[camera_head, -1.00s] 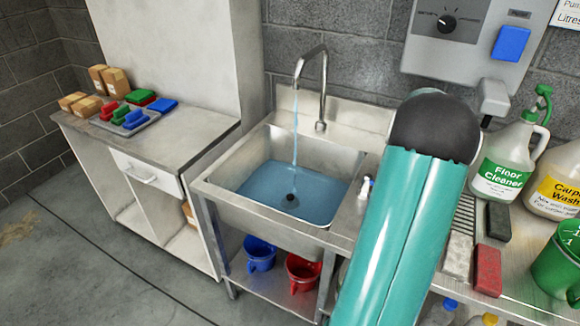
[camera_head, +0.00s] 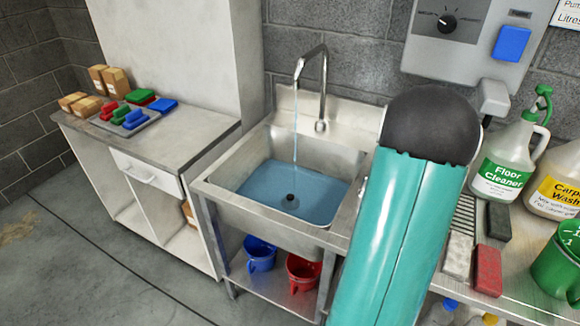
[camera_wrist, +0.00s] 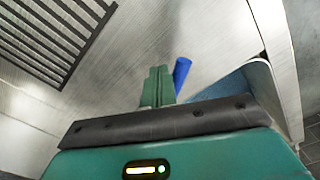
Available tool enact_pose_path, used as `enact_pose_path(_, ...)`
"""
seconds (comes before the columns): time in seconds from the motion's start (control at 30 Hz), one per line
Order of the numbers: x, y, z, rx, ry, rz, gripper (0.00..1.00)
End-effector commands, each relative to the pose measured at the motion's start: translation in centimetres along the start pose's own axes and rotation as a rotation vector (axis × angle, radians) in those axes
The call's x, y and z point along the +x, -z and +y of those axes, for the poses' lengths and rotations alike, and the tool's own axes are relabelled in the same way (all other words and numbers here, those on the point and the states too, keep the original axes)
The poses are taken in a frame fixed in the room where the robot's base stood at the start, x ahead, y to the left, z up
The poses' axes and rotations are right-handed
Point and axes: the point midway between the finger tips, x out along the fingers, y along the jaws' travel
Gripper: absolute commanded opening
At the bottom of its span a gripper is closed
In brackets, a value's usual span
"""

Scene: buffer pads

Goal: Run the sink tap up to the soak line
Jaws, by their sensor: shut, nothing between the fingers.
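The steel sink (camera_head: 215,192) stands in the middle of the head view. Its tap (camera_head: 323,85) pours a thin stream into blue water (camera_head: 270,185), with a dark drain visible through it. I cannot make out a soak line. My gripper (camera_wrist: 157,85) shows in the wrist view as green fingers, shut and empty, over the steel top. A blue rod-like part (camera_wrist: 181,74) is close to the right of the fingers; I cannot tell if they touch. The water (camera_wrist: 235,85) lies farther right there. My arm hides the gripper in the head view.
A slotted drainer (camera_wrist: 55,35) lies upper left in the wrist view. Floor cleaner (camera_head: 503,165), a red block (camera_head: 488,270) and a green jug (camera_head: 560,262) stand to the right. Blue (camera_head: 260,253) and red (camera_head: 303,272) buckets sit below.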

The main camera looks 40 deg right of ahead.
Motion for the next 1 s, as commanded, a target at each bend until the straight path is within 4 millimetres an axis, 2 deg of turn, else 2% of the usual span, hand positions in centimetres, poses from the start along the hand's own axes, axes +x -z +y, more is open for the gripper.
enact_pose_path(0.2, 0.0, 0.0, 0.0, 0.0, 0.0, 0.0, 0.0)
enact_pose_path(0.4, 0.0, 0.6, -1.9, -0.002, 0.001, -0.001, 0.0)
enact_pose_path(0.7, 0.0, 0.7, -2.1, 0.0, 0.0, 0.0, 0.0)
enact_pose_path(0.9, 0.0, 1.7, -3.8, -0.002, 0.0, 0.0, 0.0)
enact_pose_path(1.0, 0.0, 1.8, -3.9, 0.0, 0.0, 0.0, 0.0)
